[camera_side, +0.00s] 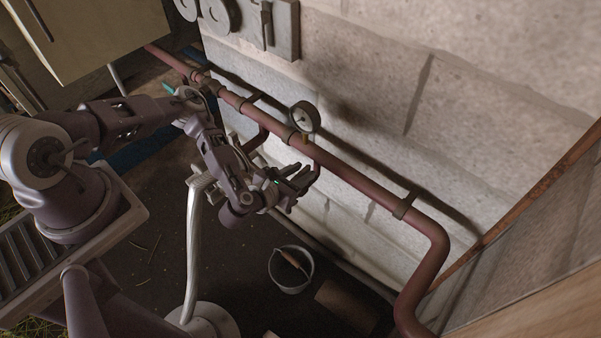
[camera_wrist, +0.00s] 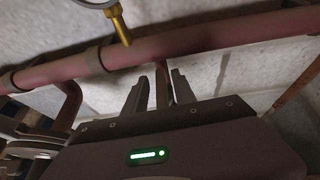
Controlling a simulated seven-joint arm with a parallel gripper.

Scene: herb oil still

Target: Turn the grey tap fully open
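My gripper (camera_side: 298,188) is beside the red-brown pipe (camera_side: 345,172) on the wall, at a short downward branch (camera_side: 317,163). In the wrist view my gripper (camera_wrist: 160,85) has its two grey fingers apart, with the branch (camera_wrist: 162,88) showing between or behind them. I cannot tell whether the fingers touch it. No grey tap is clearly identifiable; one at this branch could be hidden by the fingers. Another branch (camera_side: 262,135) drops from the pipe to the left, also in the wrist view (camera_wrist: 70,102).
A round gauge (camera_side: 304,117) with a brass stem (camera_wrist: 122,26) sits on the pipe above my gripper. A pale curved stand (camera_side: 193,240) rises close to my arm. A bucket (camera_side: 275,278) holding a brown-handled tool is on the dark floor below. The wall is close behind the pipe.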

